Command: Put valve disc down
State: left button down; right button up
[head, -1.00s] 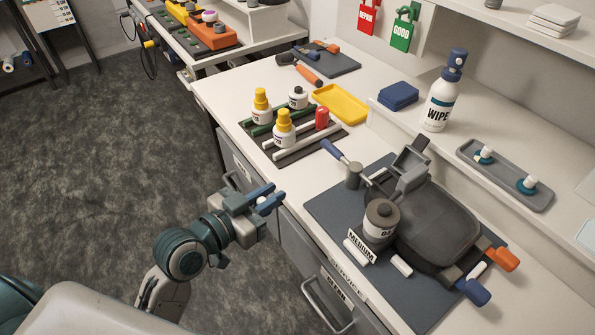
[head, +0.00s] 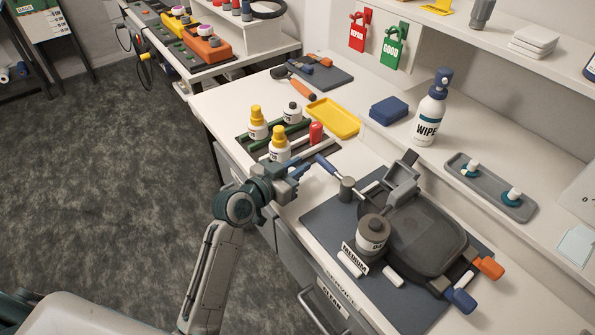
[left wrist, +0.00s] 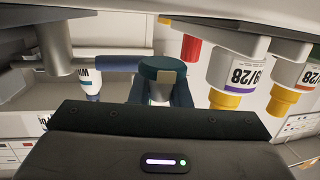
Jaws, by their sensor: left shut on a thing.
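My left gripper (head: 300,171) is over the front edge of the bench, between the bottle rack and the dark work mat. In the left wrist view, the gripper (left wrist: 158,90) is shut on the valve disc (left wrist: 163,68), a teal round piece with a white part between the fingers. In the head view the held disc is mostly hidden by the fingers. Two similar teal and white pieces, one at the left (head: 471,168) and one at the right (head: 512,195), sit in a grey tray (head: 490,186) on the raised shelf. My right gripper is not in view.
A blue-handled tool with a grey head (head: 347,189) is close to the gripper. Yellow-capped bottles (head: 279,145) stand in the rack at left. A dark pan-like device (head: 425,240) and a grey jar (head: 372,235) occupy the mat. A yellow tray (head: 333,117) lies behind.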

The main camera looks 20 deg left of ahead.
pick_arm(q)
jog(key=shift+w+f, duration=0.15)
jog(key=shift+f, duration=0.7)
jog(key=shift+w+f, duration=0.1)
jog(key=shift+f, duration=0.75)
jog(key=c, duration=1.8)
grip_release()
jog(key=shift+f, duration=0.1)
jog(key=o, duration=0.4)
jog(key=shift+o, duration=0.2)
